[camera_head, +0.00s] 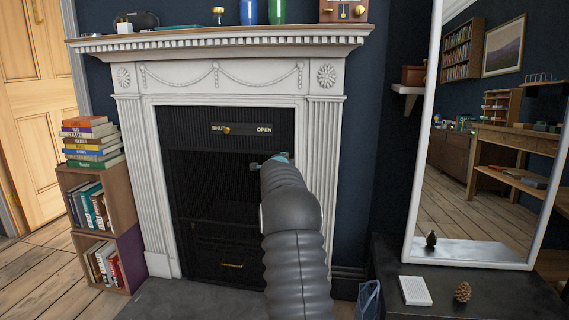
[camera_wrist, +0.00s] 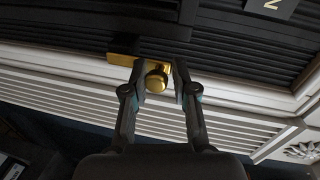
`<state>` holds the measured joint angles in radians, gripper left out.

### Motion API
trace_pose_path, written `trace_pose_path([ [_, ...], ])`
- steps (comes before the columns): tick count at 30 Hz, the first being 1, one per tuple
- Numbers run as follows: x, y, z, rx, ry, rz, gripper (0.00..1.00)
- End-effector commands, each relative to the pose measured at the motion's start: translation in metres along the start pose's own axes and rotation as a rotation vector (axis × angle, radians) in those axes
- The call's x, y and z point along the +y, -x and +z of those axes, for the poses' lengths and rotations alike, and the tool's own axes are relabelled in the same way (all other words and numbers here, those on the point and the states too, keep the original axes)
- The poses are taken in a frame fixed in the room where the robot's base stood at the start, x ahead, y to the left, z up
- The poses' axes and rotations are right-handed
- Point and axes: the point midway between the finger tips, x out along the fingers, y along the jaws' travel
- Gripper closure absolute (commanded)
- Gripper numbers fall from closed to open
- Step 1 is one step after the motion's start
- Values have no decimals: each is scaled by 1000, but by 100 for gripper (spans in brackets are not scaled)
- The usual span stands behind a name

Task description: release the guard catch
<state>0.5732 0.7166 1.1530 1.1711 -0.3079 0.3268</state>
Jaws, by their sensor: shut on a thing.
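The fire guard (camera_head: 215,190) is a dark ribbed panel filling the opening of the white fireplace. In the wrist view, a brass catch with a round knob (camera_wrist: 156,82) sits on a brass plate (camera_wrist: 124,60) at the guard's edge by the white surround. My gripper (camera_wrist: 158,84) has one finger on each side of the knob and is shut on it. In the head view my gripper (camera_head: 272,160) is at the guard's right side and hides the catch. A small brass piece (camera_head: 227,129) is at the left of the guard's label strip, whose right end reads OPEN.
The white surround (camera_head: 325,160) stands just right of my gripper. The mantel shelf (camera_head: 215,42) juts out above, with bottles on it. A book stack (camera_head: 92,140) is on crates at the left. A mirror (camera_head: 480,140) and dark table (camera_head: 490,300) are at the right.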

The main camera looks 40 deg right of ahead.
Motion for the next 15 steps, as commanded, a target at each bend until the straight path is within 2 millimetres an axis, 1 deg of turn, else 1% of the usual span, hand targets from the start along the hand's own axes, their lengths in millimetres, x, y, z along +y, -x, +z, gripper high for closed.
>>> trace_pose_path([
  [1, 12, -3, -1, 0, 0, 16, 100],
  [10, 12, -3, -2, 3, 0, 16, 100],
  [11, 12, -3, -3, 3, 0, 16, 68],
  [12, 12, -3, -3, 3, 0, 16, 58],
  [13, 12, -3, -3, 3, 0, 15, 53],
  [15, 10, -3, -2, 3, 0, 13, 53],
])
